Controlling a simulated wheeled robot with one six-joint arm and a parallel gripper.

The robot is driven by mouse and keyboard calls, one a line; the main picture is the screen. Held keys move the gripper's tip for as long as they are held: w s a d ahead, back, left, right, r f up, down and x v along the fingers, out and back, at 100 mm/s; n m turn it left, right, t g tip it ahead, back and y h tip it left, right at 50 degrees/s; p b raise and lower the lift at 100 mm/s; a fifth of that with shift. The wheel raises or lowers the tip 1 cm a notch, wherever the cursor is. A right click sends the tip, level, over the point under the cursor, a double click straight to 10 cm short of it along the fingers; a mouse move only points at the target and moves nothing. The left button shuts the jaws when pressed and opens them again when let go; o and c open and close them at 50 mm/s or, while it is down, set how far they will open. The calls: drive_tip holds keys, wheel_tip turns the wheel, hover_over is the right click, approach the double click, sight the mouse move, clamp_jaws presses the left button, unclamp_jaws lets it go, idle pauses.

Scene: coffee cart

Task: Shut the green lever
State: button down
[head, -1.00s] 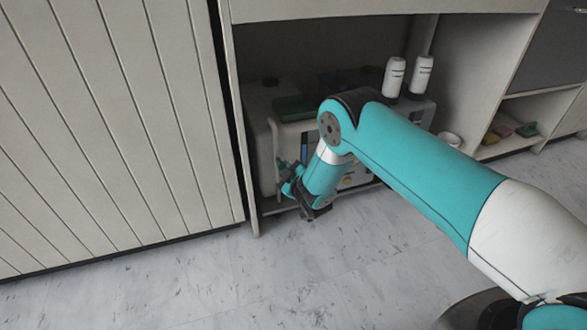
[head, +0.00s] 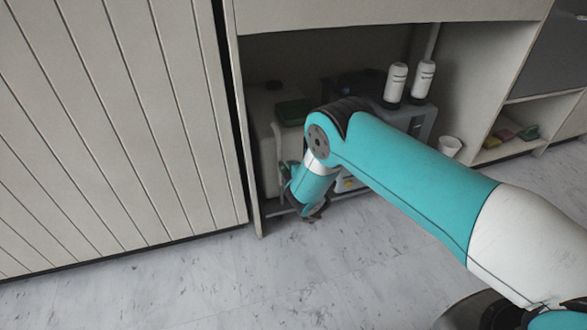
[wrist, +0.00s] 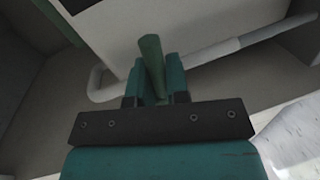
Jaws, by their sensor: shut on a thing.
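The green lever (wrist: 151,58) shows in the wrist view as a dark green bar that rises between the two fingers of my gripper (wrist: 160,80). The fingers are shut on it, one on each side. Its lower part is hidden between the fingers. In the head view my gripper (head: 309,212) is low at the front of the open cabinet, near the floor, and my arm hides most of it. The lever cannot be made out there.
Behind my arm a grey machine (head: 422,122) with two white bottles (head: 396,82) on it stands in the cabinet. A white cup (head: 449,146) is to its right. A pale pipe (wrist: 225,48) runs beside the lever. The floor (head: 330,275) in front is clear.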

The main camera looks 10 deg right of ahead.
drive_tip(key=shift+w+a+r+n, duration=0.1)
drive_tip(key=shift+a+r+n, duration=0.25)
drive_tip(key=shift+a, duration=0.4)
drive_tip(key=c, duration=1.1)
unclamp_jaws()
drive_tip(key=shift+a+f, duration=0.1)
drive_tip(key=shift+d, duration=0.3)
drive_tip(key=shift+s+d, duration=0.1)
drive_tip(key=shift+s, duration=0.1)
drive_tip(key=shift+a+f+p+v, duration=0.1)
drive_tip(key=shift+a+p+v, duration=0.05)
drive_tip(key=shift+p+v, duration=4.6)
drive_tip(key=shift+a+f+p+v, duration=0.15)
drive_tip(key=shift+p+v, duration=3.65)
drive_tip(key=shift+p, duration=1.9)
